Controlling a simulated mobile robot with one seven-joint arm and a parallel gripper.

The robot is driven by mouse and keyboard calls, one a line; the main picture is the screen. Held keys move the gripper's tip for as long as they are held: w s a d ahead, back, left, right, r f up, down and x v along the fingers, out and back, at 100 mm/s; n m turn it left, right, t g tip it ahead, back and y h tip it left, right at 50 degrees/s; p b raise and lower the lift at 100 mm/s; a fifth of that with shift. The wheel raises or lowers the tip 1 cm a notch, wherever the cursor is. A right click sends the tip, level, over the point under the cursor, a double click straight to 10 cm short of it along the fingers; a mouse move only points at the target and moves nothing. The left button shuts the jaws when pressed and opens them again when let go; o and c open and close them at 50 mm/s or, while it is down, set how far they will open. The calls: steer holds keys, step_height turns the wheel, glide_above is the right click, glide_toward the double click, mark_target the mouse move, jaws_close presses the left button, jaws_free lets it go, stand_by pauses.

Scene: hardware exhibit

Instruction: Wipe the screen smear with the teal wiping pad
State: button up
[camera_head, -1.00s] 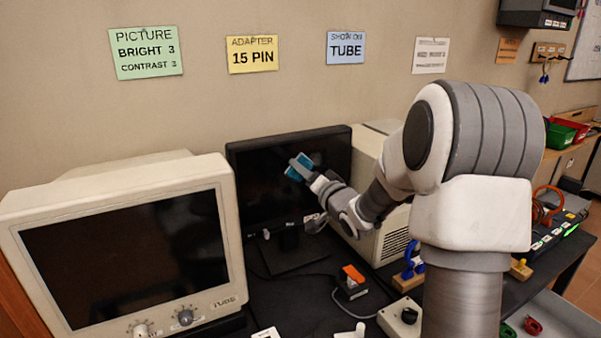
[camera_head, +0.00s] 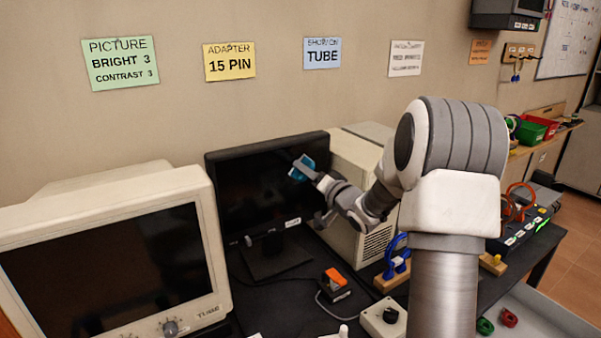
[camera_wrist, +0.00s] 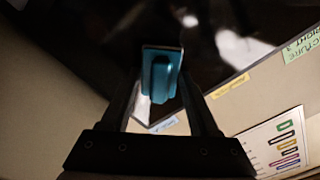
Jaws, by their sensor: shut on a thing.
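The teal wiping pad (camera_head: 299,170) is held by my gripper (camera_head: 308,173) at the upper right of the black flat monitor (camera_head: 236,190). In the wrist view the pad (camera_wrist: 161,75) sits between the two fingers of my gripper (camera_wrist: 160,92), which is shut on it. The dark screen lies behind the pad. I cannot tell whether the pad touches the screen. Pale patches (camera_wrist: 240,45) show on the dark screen in the wrist view; they may be smear or reflection. No smear is clear in the head view.
A beige tube monitor (camera_head: 120,255) stands at the left. A beige case (camera_head: 352,165) stands right behind the flat monitor. An orange-topped block (camera_head: 335,282), a blue clamp-like thing (camera_head: 396,255) and a white box with a black knob (camera_head: 388,318) crowd the dark table.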

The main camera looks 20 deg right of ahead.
steer(key=shift+w+d, duration=0.1)
steer(key=shift+d, duration=0.15)
steer(key=shift+s+d, duration=0.2)
steer(key=shift+s, duration=0.75)
steer(key=shift+s+d, duration=0.2)
steer(key=shift+s, duration=0.8)
steer(key=shift+s+d, duration=0.2)
steer(key=shift+s, duration=0.75)
steer(key=shift+s+d, duration=0.15)
steer(key=shift+s, duration=0.6)
steer(key=shift+s+d, duration=0.1)
steer(key=shift+s, duration=0.6)
steer(key=shift+p, duration=0.3)
